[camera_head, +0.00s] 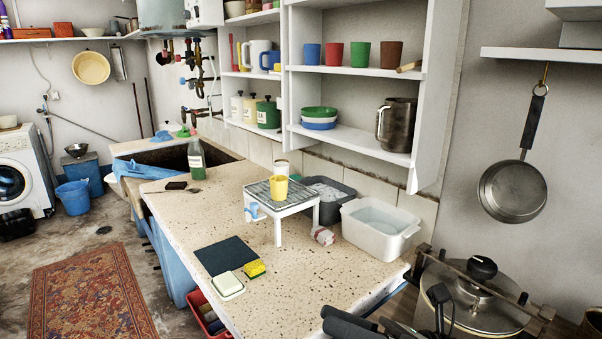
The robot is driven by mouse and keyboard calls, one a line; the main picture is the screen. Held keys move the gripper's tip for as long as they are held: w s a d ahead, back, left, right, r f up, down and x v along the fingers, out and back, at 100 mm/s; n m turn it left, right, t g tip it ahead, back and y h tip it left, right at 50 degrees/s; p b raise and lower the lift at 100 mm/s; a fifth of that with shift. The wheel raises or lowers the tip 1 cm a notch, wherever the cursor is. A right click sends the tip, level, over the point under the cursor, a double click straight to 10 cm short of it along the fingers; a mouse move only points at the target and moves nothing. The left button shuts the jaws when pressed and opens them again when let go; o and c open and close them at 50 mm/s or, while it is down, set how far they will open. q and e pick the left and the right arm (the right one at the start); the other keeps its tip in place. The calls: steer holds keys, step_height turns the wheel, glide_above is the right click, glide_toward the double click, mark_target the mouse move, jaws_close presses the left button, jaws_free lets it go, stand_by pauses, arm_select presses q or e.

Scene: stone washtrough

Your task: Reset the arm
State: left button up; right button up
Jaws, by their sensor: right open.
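My right gripper (328,320) shows at the bottom edge of the head view, right of centre. Its two dark fingers point left, apart from each other, over the front right part of the speckled counter (290,275). I see nothing between the fingers. The rest of the right arm is mostly cut off by the frame's lower edge. My left gripper and left arm are not in view.
A small white stand (279,231) bears a yellow cup (279,187). A white tub (378,246) stands right of it. A dark mat (225,255), a soap dish (227,286) and a yellow sponge (254,268) lie left. A lidded pot (480,295) stands at right.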

steer(key=d+f+m+t+h, duration=0.45)
steer(key=f+m+h, duration=0.3)
steer(key=m, duration=0.65)
steer(key=d+f+m+t+h, duration=0.3)
steer(key=f+m+t+h, duration=0.4)
steer(key=m, duration=0.8)
steer(key=s+d+f+m+g+h, duration=0.1)
steer(key=s+f+m+g, duration=0.2)
steer(key=s+f+m, duration=0.2)
steer(key=s+d+f+m+g+h, duration=0.1)
steer(key=s+f+m+g, duration=0.3)
steer(key=f, duration=0.6)
steer(key=shift+s+d+f+m+h, duration=0.25)
steer(key=shift+s+m+h, duration=0.4)
steer(key=shift+s+m, duration=0.5)
